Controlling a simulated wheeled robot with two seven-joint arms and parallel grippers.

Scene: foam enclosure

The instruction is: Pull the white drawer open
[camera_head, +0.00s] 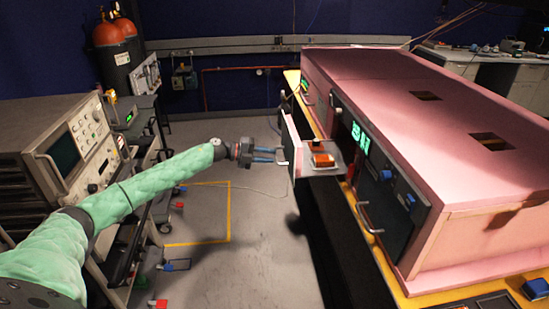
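The white drawer (325,170) sticks out from the left side of the pink foam enclosure (385,75), so it stands open. Its front panel (291,146) faces left. An orange block (323,160) lies inside it. My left gripper (272,155) is level with the front panel, its two blue fingers pointing right at the drawer's handle (282,162). A gap shows between the fingers, but whether they clasp the handle is too small to tell. My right gripper is not in view.
A dark panel with blue knobs (385,176) and another handle (367,218) is on the enclosure's near side. Floor (240,250) between rack and bench is mostly clear.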

